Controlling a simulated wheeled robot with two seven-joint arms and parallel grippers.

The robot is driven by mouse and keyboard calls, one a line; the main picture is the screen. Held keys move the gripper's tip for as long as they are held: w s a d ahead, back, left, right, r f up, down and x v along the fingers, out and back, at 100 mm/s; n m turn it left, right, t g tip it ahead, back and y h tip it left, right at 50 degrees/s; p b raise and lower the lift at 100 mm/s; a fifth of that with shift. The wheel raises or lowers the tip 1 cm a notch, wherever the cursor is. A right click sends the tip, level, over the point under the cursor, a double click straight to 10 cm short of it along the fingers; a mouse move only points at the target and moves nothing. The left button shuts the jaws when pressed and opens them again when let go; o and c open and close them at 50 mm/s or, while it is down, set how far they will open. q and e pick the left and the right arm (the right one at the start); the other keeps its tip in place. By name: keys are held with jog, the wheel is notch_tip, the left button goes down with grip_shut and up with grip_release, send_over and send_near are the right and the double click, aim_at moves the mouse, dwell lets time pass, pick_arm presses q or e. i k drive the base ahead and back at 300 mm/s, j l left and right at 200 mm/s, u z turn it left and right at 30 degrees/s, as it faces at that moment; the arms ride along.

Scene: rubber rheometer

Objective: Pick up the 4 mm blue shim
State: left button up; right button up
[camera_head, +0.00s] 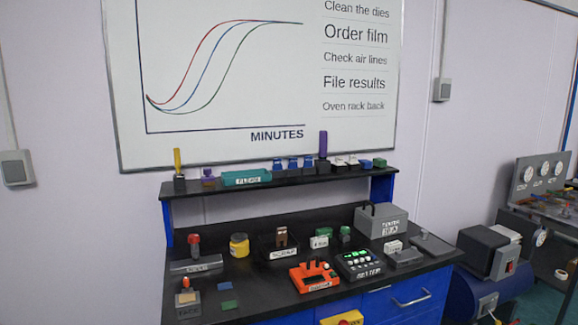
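A small flat blue piece (224,286) lies on the black bench top at the left front and looks like a shim. A flat green piece (229,305) lies just in front of it, apart from it. I cannot read any thickness on either. Several small blue blocks (293,163) stand in a row on the raised shelf; a further blue block (365,163) is at the shelf's right part. Neither of my grippers shows in this view.
The black bench (265,300) holds a red-knobbed block (194,260), a yellow jar (239,245), an orange device (313,277), a black keypad device (358,263) and a grey box (381,221). A shelf (230,189) runs along the back. Bare bench surrounds the flat pieces.

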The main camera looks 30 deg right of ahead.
aim_at(277, 163)
jog(key=l+u, duration=0.2)
jog(key=u, duration=0.2)
jog(key=l+u, duration=0.25)
jog(key=u, duration=0.2)
jog(key=k+l+u, duration=0.15)
jog(key=l, duration=0.25)
jog(key=k+l+u, duration=0.1)
jog(key=l, duration=0.3)
jog(key=k+l+u, duration=0.15)
jog(key=l, duration=0.25)
jog(key=k+l+u, duration=0.1)
jog(key=l, duration=0.25)
jog(key=k+l+u, duration=0.15)
jog(key=k+l, duration=0.15)
